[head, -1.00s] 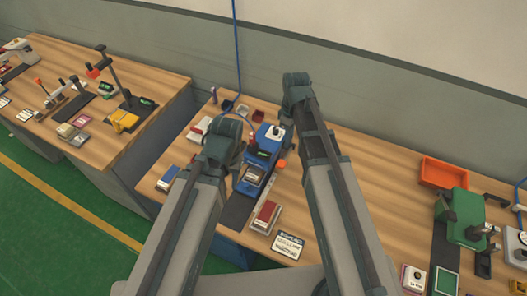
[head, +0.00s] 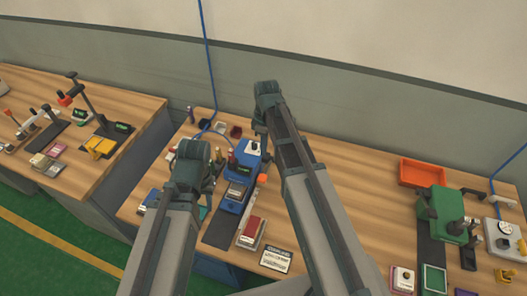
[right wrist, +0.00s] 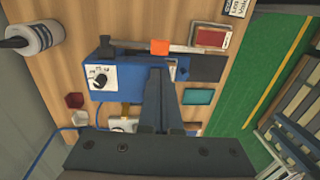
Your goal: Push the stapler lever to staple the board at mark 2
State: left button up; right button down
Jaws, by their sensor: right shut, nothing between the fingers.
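The blue stapler machine (head: 230,207) stands on the wooden bench, left of centre in the head view. In the right wrist view it (right wrist: 128,72) shows a white dial panel (right wrist: 102,78) with a black knob. An orange piece (right wrist: 159,47) sits at its side along a grey bar; it may be the lever. My right gripper (right wrist: 157,72) is shut and empty, its fingers overlapping the stapler beside the orange piece; the gap in depth is unclear. The board and mark 2 cannot be made out.
A red-topped stack (head: 251,229) and a printed card (head: 275,261) lie on the front of the bench (head: 345,200). An orange bin (head: 423,173) and a green machine (head: 440,207) stand to the right. Bare wood lies between them and my right arm.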

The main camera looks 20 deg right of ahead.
aim_at(261, 182)
jog(key=f+b, duration=0.7)
jog(key=f, duration=0.1)
jog(key=s+f+b, duration=0.1)
jog(key=f+b, duration=0.3)
jog(key=shift+a+f+b, duration=0.25)
jog(key=shift+a+b, duration=0.1)
jog(key=shift+s+a+f, duration=0.1)
jog(key=shift+s+f, duration=0.2)
jog(key=f+t+b, duration=0.1)
jog(key=f+t+h+b, duration=0.1)
jog(key=f+b, duration=0.1)
jog(key=s+f+t+h+b, duration=0.1)
jog(key=b, duration=0.1)
jog(key=shift+a+f, duration=0.15)
jog(key=shift+a, duration=0.25)
jog(key=shift+f+b, duration=0.25)
jog(key=shift+b, duration=0.15)
jog(key=shift+s+a, duration=0.1)
jog(key=shift+s, duration=0.05)
